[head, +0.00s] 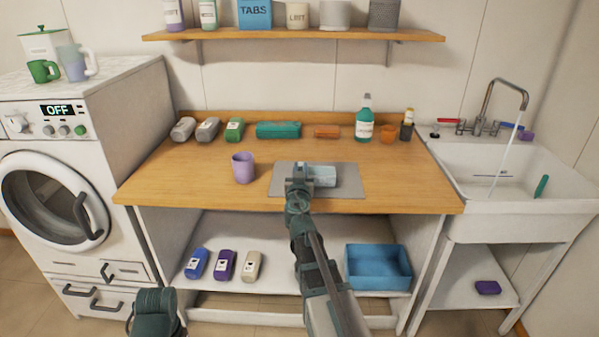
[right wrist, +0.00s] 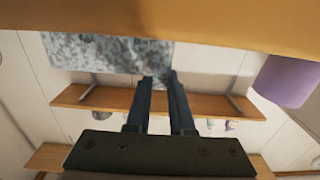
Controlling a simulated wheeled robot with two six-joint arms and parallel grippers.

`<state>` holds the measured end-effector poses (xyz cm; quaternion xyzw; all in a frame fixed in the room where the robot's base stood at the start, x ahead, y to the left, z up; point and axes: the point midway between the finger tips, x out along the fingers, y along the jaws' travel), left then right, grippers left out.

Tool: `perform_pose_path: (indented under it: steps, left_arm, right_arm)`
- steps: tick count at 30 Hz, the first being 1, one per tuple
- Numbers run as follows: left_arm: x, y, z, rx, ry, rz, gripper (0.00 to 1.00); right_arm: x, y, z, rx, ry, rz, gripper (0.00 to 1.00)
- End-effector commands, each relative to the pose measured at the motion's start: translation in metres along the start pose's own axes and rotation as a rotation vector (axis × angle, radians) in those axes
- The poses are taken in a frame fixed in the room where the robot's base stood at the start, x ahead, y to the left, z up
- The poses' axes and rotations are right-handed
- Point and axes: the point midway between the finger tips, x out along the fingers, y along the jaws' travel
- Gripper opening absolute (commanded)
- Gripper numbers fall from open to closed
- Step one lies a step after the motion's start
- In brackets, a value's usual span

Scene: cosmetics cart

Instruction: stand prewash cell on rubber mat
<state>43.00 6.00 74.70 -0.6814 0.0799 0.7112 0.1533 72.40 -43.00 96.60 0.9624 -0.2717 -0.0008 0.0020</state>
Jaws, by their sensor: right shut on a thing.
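A pale blue-grey speckled block, which I take as the prewash cell (head: 322,175), lies lengthwise, pointing right, over the grey rubber mat (head: 350,190). Whether it touches the mat I cannot tell. My right gripper (head: 300,178) is shut on its left end. In the right wrist view, which is upside down, the speckled cell (right wrist: 100,52) extends to the left of my right fingertips (right wrist: 158,78). My left gripper (head: 152,312) is low at the front left, away from the counter; its fingers are not clear.
A lavender cup (head: 243,167) stands left of the mat. Several bottles and boxes line the counter's back, with a teal spray bottle (head: 364,120) at right. The wooden counter (head: 190,180) is clear at front left. A sink (head: 500,175) with running water is at right.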

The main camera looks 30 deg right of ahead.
Motion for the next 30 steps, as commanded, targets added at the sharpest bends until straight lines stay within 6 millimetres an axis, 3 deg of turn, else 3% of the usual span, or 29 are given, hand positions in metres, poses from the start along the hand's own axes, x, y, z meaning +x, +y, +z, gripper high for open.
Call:
perform_pose_path:
  steps: [6,7,11,24,30]
  left_arm:
    - [0.005,0.001,0.0,0.0,0.0,0.0,0.57]
    - [0.003,0.0,0.0,0.0,0.0,0.0,0.57]
    - [0.003,0.0,0.0,0.0,0.0,0.0,0.57]
    - [-0.002,0.0,0.0,0.0,0.0,0.0,0.57]
    - [0.0,0.0,0.0,0.0,0.0,0.0,0.57]
  right_arm:
    - [0.0,0.0,0.005,-0.001,0.0,0.0,0.0]
    - [0.0,0.0,0.003,0.0,0.0,0.0,0.26]
    - [0.0,0.0,0.003,0.0,0.0,0.0,0.5]
    - [0.0,0.0,-0.002,0.0,0.0,0.0,0.51]
    - [-0.02,-0.001,0.0,0.0,0.0,-0.002,0.51]
